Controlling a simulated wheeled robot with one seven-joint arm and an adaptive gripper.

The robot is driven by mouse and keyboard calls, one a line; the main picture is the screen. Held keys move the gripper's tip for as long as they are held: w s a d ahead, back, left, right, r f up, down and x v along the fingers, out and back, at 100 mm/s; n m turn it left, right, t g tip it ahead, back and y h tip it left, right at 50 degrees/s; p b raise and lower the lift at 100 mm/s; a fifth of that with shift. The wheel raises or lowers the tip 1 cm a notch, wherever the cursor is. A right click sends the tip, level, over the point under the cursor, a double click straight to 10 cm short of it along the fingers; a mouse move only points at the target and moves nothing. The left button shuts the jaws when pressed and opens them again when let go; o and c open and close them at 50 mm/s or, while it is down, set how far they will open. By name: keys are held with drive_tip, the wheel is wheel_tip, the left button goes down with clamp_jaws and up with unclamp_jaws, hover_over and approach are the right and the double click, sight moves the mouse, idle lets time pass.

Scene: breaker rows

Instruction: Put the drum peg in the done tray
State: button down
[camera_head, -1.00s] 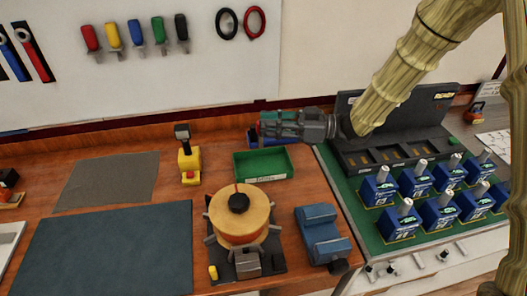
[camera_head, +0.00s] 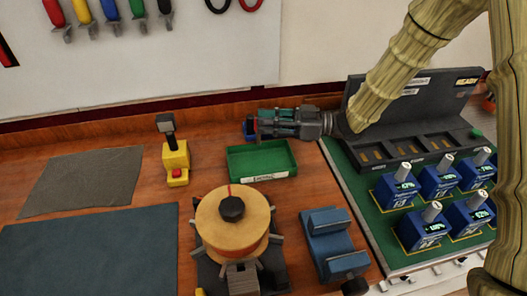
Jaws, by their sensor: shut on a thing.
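The green tray (camera_head: 262,176), with a white label on its front, stands on the wooden bench; I take it for the done tray. My gripper (camera_head: 254,124) reaches in from the right and points left, just beyond and above the tray's back edge. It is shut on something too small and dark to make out. Blue and red show at its tips, and I cannot tell whether they are held or behind. The orange drum (camera_head: 232,222), with a black knob and grey arms around it, stands in front of the tray. I cannot pick out the drum peg for certain.
A blue vise-like block (camera_head: 326,243) stands right of the drum. A yellow device (camera_head: 176,163) with a stalk stands left of the tray. At right, a green board (camera_head: 385,232) carries several blue breakers before a dark panel (camera_head: 420,125). Mats at left are bare.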

drive_tip(key=shift+f+p, duration=0.75)
drive_tip(key=shift+f, duration=3.3)
drive_tip(key=shift+f, duration=0.15)
drive_tip(key=c, duration=1.3)
unclamp_jaws()
drive_tip(key=shift+r, duration=0.2)
drive_tip(key=shift+d+f, duration=0.1)
drive_tip(key=shift+d, duration=0.3)
drive_tip(key=d+b, duration=0.1)
drive_tip(key=d, duration=0.6)
drive_tip(key=d+b, duration=0.1)
drive_tip(key=d, duration=0.3)
drive_tip(key=shift+s+d+b, duration=0.15)
drive_tip(key=shift+s+b, duration=0.2)
drive_tip(key=shift+s, duration=0.05)
